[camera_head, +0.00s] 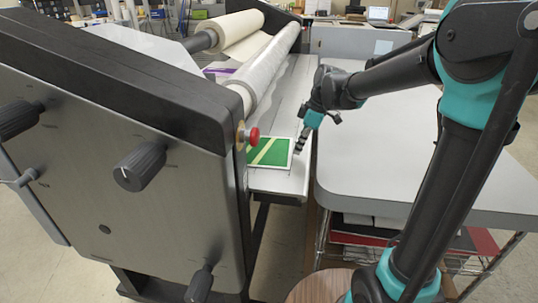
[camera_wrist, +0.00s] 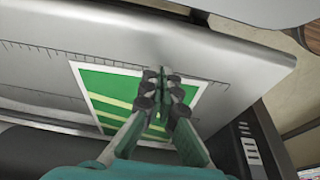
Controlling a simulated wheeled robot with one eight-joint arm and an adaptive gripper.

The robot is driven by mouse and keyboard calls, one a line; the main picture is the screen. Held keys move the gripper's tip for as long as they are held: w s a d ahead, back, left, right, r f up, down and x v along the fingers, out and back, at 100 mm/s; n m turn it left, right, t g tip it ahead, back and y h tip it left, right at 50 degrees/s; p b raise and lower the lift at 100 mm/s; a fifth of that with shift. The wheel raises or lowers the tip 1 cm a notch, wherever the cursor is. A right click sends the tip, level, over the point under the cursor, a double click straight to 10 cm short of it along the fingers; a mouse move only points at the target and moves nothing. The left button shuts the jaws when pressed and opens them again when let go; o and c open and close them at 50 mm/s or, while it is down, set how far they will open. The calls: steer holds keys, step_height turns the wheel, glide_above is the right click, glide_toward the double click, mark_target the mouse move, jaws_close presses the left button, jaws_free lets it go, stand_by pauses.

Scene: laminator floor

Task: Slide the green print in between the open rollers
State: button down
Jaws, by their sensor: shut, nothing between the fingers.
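The green print (camera_head: 271,151), green with pale yellow stripes and a white border, lies flat on the laminator's feed table (camera_head: 285,182), close to the rollers. It also shows in the wrist view (camera_wrist: 98,83), partly hidden by my fingers. The laminator's roller (camera_head: 268,72) runs away from me to the left of the print; the gap between the rollers cannot be made out. My gripper (camera_head: 299,152) is at the print's right edge in the head view. In the wrist view my gripper (camera_wrist: 164,72) is shut with its fingertips together over the print, holding nothing.
The laminator's dark side housing (camera_head: 130,190) with black knobs stands at the left, with a red button (camera_head: 250,134) near the print. A grey table (camera_head: 400,150) stands to the right, mostly clear. A ruler scale (camera_wrist: 200,76) runs along the feed table.

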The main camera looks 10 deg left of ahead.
steer(key=shift+v, duration=2.35)
